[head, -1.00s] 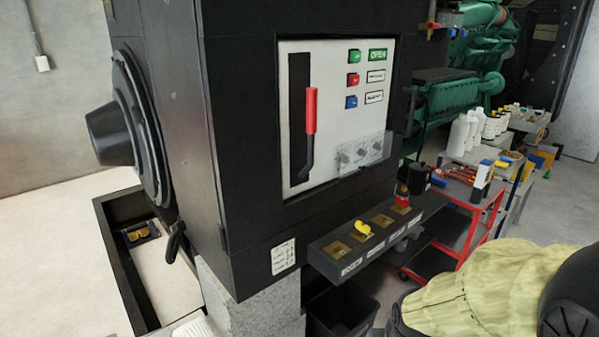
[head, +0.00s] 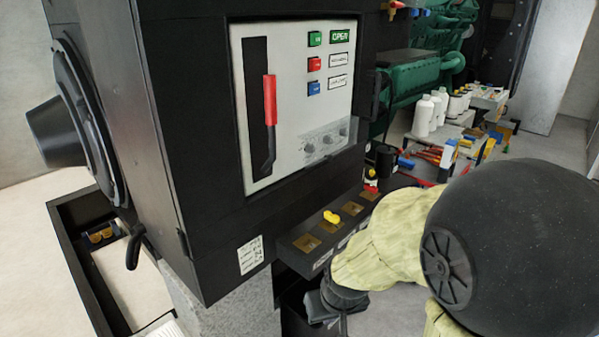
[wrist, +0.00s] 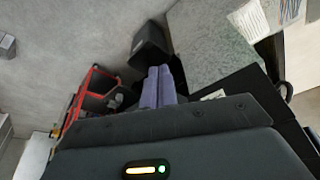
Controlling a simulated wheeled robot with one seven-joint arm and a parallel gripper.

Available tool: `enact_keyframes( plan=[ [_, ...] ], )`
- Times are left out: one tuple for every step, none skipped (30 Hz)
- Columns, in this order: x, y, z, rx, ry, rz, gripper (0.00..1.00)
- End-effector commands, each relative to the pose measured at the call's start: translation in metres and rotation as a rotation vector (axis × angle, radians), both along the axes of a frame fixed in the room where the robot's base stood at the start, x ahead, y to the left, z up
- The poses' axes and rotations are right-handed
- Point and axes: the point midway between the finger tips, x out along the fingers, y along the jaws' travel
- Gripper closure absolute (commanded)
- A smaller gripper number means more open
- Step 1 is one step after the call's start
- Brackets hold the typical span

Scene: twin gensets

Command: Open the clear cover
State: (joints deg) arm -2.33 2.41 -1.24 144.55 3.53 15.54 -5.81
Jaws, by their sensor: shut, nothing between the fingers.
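My gripper (head: 316,308) is low in the head view, below the ledge under the panel and well apart from the cover. In the wrist view its two bluish fingers (wrist: 158,72) are together with nothing between them. The cover is not seen in the wrist view.
A ledge with square recesses (head: 305,243) and a yellow knob (head: 331,216) juts out below the panel. A red lever (head: 269,100) stands on the panel's left. A red cart (wrist: 95,90) and a dark bin (wrist: 150,48) show in the wrist view.

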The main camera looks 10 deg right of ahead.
Motion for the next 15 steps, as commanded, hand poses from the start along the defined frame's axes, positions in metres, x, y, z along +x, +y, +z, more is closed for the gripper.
enact_keyframes(
  plan=[
    [0.019, 0.006, 0.004, -0.003, -0.042, 0.036, 1.00],
    [0.032, 0.009, 0.007, -0.008, -0.075, 0.060, 1.00],
    [0.050, 0.012, 0.010, -0.021, -0.122, 0.093, 1.00],
    [0.066, 0.015, 0.012, -0.036, -0.162, 0.121, 1.00],
    [0.081, 0.018, 0.016, -0.055, -0.203, 0.147, 1.00],
    [0.102, 0.020, 0.020, -0.087, -0.259, 0.180, 1.00],
    [0.118, 0.021, 0.023, -0.117, -0.301, 0.204, 1.00],
    [0.133, 0.023, 0.026, -0.151, -0.341, 0.229, 1.00],
    [0.153, 0.025, 0.031, -0.202, -0.391, 0.258, 1.00],
    [0.166, 0.026, 0.034, -0.245, -0.426, 0.280, 1.00],
    [0.179, 0.026, 0.038, -0.293, -0.460, 0.300, 1.00],
    [0.196, 0.027, 0.043, -0.360, -0.502, 0.325, 1.00],
    [0.208, 0.028, 0.047, -0.415, -0.529, 0.343, 1.00],
    [0.219, 0.028, 0.051, -0.472, -0.556, 0.360, 1.00],
    [0.233, 0.029, 0.057, -0.554, -0.585, 0.380, 1.00]
  ],
)
